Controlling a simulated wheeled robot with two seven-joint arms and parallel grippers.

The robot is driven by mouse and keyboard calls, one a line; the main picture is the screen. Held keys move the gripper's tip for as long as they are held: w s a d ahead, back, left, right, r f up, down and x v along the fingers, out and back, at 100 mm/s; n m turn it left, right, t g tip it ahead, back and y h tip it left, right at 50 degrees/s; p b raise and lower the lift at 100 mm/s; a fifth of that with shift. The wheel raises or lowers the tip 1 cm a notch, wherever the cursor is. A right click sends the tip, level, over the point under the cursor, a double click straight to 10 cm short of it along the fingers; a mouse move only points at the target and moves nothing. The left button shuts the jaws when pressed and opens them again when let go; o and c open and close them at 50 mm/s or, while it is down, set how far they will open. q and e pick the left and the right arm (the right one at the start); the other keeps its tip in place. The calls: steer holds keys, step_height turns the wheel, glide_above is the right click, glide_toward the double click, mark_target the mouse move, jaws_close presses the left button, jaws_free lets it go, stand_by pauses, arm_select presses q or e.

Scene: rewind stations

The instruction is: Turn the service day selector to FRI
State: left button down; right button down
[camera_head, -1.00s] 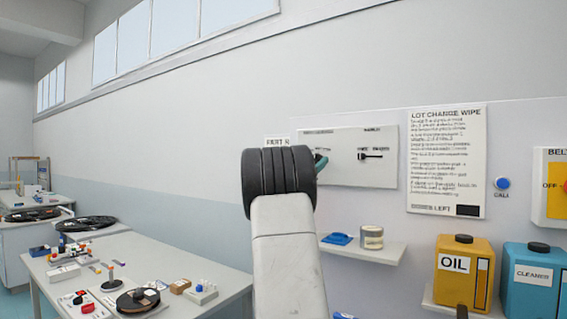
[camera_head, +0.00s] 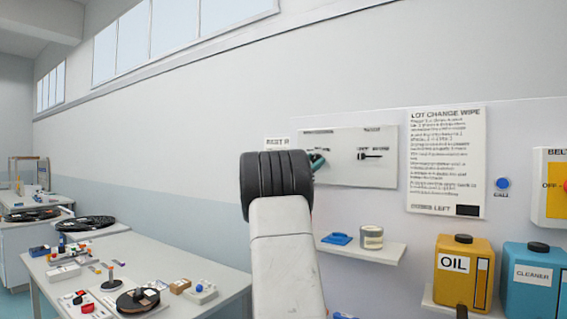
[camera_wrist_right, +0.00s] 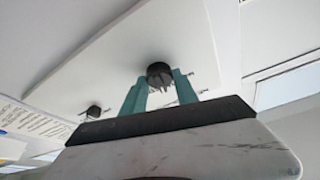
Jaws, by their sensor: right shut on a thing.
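My right gripper (camera_wrist_right: 160,88), with teal fingers, is shut on a round black knob (camera_wrist_right: 158,71) on a white wall panel (camera_head: 348,178). In the wrist view one finger is on each side of the knob. In the head view my black wrist joint and arm hide the knob; only a bit of teal finger shows at the panel's left part. The markings around the knob are too small to read, so I cannot tell which day it points to. A second black knob (camera_head: 371,155) sits on the panel's right half, untouched. My left gripper is not in view.
A lot change wipe sign (camera_head: 446,160) and a blue call button (camera_head: 503,183) are to the right. Below are a small shelf (camera_head: 380,254), a yellow oil can (camera_head: 452,290) and a blue cleaner can (camera_head: 530,295). A cluttered table (camera_head: 225,285) stands lower left.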

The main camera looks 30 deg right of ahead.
steer(key=m+g, duration=0.2)
steer(key=m, duration=0.2)
steer(key=m+g, duration=0.2)
steer(key=m, duration=0.3)
steer(key=shift+w+r, duration=0.1)
stand_by(0.4)
steer(key=c, duration=0.9)
jaws_free()
steer(key=shift+a, duration=0.1)
steer(key=shift+c, duration=0.2)
steer(key=v, duration=0.7)
steer(key=shift+a, duration=0.45)
steer(key=shift+r, duration=0.1)
